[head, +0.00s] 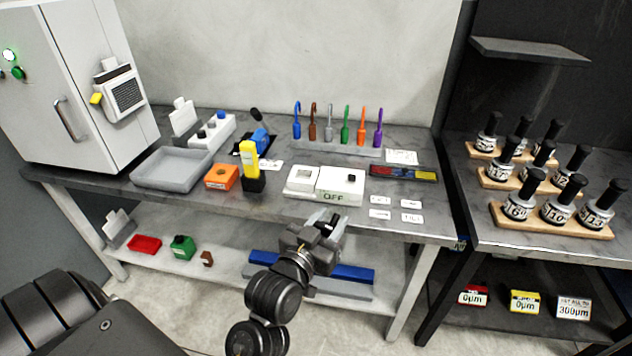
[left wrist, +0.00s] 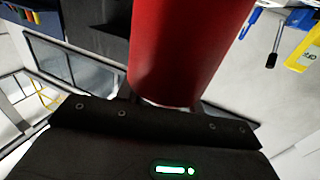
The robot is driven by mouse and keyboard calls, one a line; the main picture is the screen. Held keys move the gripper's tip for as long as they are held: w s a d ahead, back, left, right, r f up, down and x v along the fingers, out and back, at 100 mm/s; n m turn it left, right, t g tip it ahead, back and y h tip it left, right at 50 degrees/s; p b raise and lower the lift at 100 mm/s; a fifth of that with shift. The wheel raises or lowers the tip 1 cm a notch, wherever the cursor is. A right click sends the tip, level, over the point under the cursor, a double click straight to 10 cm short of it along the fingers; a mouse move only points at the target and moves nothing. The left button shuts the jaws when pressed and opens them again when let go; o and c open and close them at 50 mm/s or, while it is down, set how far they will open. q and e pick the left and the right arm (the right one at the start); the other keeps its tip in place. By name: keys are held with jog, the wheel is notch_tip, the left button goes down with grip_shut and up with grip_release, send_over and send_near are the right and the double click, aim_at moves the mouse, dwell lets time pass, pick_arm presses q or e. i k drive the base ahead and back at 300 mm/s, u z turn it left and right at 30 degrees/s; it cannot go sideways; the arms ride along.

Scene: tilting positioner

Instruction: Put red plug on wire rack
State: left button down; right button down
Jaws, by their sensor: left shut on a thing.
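My left gripper (head: 325,226) is in front of the workbench's front edge in the head view, below the white box marked OFF. It is shut on the red plug (left wrist: 185,50), which shows in the left wrist view as a large smooth red cylinder rising out of the top of the picture. The gripper's dark body fills the bottom of that view. In the head view I cannot make out the plug at the gripper. I see no wire rack that I can be sure of. My right gripper is not in view.
The workbench (head: 300,207) holds a grey tray (head: 172,170), an orange block (head: 221,177), a yellow-and-black tool (head: 250,165), the OFF box (head: 326,182) and a row of coloured hooked tools (head: 337,130). A lower shelf holds blue bars (head: 350,273).

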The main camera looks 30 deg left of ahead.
aim_at(337, 162)
jog(key=k, duration=0.8)
jog(key=z, duration=0.65)
jog(key=i, duration=1.05)
jog(key=z, duration=0.35)
jog(key=i, duration=0.95)
jog(key=u, duration=1.05)
jog(key=i, duration=0.85)
jog(key=u, duration=0.75)
